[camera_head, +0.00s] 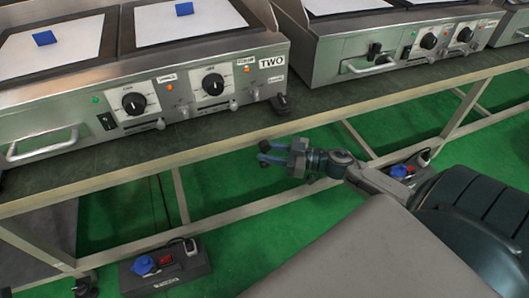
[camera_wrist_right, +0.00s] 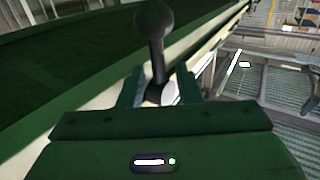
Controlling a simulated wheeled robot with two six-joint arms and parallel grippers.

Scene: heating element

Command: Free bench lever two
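The heating unit labelled TWO (camera_head: 228,85) stands on the bench (camera_head: 125,158). A small black fitting (camera_head: 281,103) sits by its front right corner; I cannot tell whether it is the lever. In the right wrist view a black lever (camera_wrist_right: 157,62) with a round knob stands in line with the gap between my fingers. My right gripper (camera_head: 264,153) is just off the bench's front edge, its fingers pointing left. The wrist view shows the fingers (camera_wrist_right: 159,90) apart, one on each side of the lever's lower part; contact cannot be told. My left gripper is out of view.
Another heating unit (camera_head: 400,45) stands to the right on the bench. Power boxes (camera_head: 165,272) lie on the green floor below. Bench legs (camera_head: 180,197) and a lower rail run under the front edge. The bench strip before the units is mostly clear.

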